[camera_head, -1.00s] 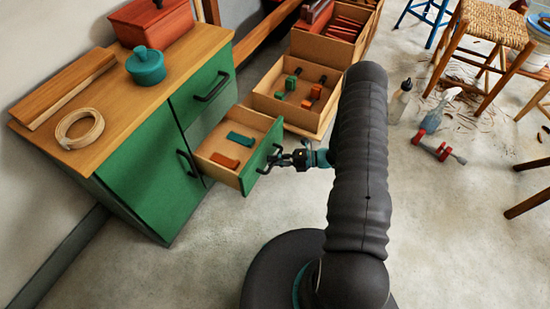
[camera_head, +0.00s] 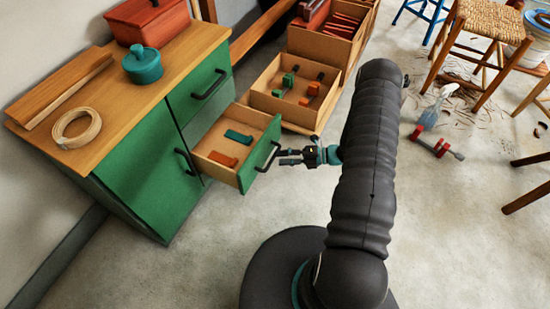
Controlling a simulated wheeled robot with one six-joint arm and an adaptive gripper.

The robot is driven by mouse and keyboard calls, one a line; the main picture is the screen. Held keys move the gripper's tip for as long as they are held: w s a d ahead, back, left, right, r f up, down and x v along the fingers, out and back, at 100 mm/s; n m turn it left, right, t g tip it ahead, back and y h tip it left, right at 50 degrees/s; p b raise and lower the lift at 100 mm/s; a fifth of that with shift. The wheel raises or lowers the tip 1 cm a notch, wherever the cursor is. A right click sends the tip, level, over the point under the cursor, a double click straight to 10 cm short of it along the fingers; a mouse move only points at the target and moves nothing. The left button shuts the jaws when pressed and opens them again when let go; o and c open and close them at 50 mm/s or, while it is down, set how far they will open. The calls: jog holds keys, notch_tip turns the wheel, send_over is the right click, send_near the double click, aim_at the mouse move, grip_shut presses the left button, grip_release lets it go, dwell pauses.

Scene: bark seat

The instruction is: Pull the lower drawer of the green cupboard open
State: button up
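The green cupboard (camera_head: 143,187) stands at the left with a wooden top. Its lower drawer (camera_head: 246,174) is pulled out, with an orange block (camera_head: 222,159) and a teal block (camera_head: 238,137) inside. The drawer's dark handle (camera_head: 268,157) is on its green front. My gripper (camera_head: 281,157) is just right of the handle, with its fingers apart and nothing visible between them. It looks clear of the handle by a small gap. The upper drawer (camera_head: 203,90) is shut.
An open wooden box with small clamps (camera_head: 290,92) stands right behind the drawer. A teal pot (camera_head: 143,66), a red box (camera_head: 147,20) and a coil (camera_head: 77,128) sit on the cupboard top. Stools (camera_head: 480,42) and a red clamp (camera_head: 437,143) are at the right. The floor before the drawer is clear.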

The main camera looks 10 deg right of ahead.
jog(key=v, duration=0.7)
jog(key=shift+s+d, duration=0.15)
jog(key=shift+d, duration=0.2)
jog(key=shift+r, duration=0.1)
jog(key=s+a+f+n+g+h, duration=0.1)
jog(key=s+a+f+n+g, duration=0.15)
jog(key=s+n, duration=0.5)
jog(key=s+r+n+g+h, duration=0.1)
jog(key=s+r+n+h, duration=0.25)
jog(key=r+n, duration=0.6)
jog(key=s+r+n+g+h, duration=0.1)
jog(key=s+r+n+h, duration=0.1)
jog(key=r+n+h, duration=0.55)
jog(key=s+r+n+g+h, duration=0.1)
jog(key=s+r+n+g, duration=0.1)
jog(key=r+n, duration=0.9)
jog(key=s+a+r+n+t+h, duration=0.1)
jog(key=s+a+r+n+t, duration=0.1)
jog(key=r, duration=0.7)
jog(key=s+a+r+n+t+h, duration=0.1)
jog(key=s+a+r+n+t, duration=0.2)
jog(key=r, duration=0.6)
jog(key=s+a+t, duration=0.2)
jog(key=shift+s+a, duration=0.2)
jog(key=shift+a, duration=0.05)
